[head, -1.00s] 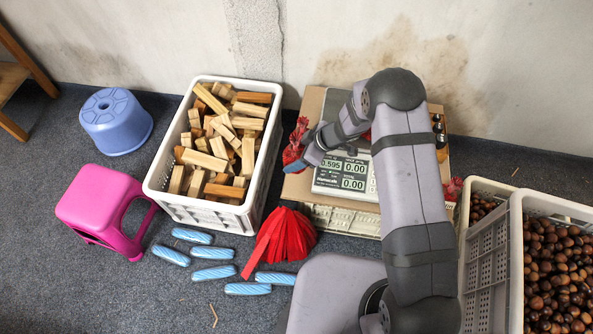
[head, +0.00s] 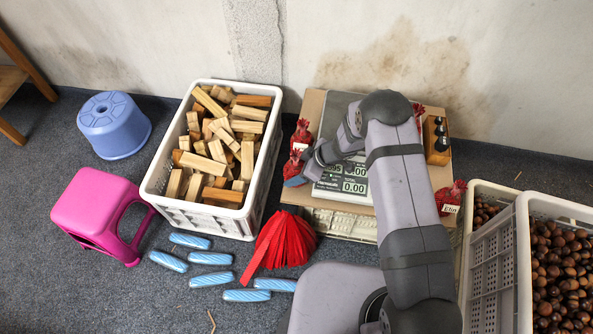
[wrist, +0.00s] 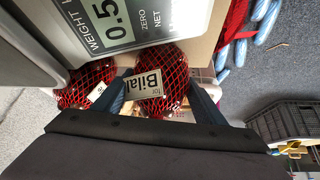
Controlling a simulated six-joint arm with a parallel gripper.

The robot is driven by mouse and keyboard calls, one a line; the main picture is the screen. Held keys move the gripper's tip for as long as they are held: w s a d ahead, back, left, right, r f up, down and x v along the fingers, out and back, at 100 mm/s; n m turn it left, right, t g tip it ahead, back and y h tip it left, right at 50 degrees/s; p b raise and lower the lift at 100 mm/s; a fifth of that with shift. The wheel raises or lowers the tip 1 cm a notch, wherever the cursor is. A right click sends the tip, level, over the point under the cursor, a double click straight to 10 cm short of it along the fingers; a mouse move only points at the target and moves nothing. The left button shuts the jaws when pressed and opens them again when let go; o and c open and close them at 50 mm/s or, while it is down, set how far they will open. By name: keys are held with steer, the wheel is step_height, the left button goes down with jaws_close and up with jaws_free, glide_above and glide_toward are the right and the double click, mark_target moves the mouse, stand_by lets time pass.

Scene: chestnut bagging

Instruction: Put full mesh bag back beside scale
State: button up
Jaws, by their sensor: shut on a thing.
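The scale (head: 328,192) has a grey body and a lit display, and stands on a cardboard sheet. My gripper (head: 297,178) is at its left side, low by the sheet's left edge. It is shut on a red mesh bag of chestnuts (head: 292,164). Whether the held bag touches the cardboard is hard to tell.
More red bags are at the right, one tagged (head: 452,194). A wooden block with dark weights (head: 436,140) is right of the scale. A crate of wood blocks (head: 262,170) stands close left. Red empty nets (head: 287,240) lie in front. Chestnut crates (head: 520,262) are at right.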

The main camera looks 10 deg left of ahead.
steer(key=shift+f, duration=0.15)
steer(key=o, duration=1.3)
steer(key=shift+o, duration=0.2)
steer(key=shift+r, duration=0.25)
steer(key=p+v, duration=0.3)
steer(key=v, duration=0.9)
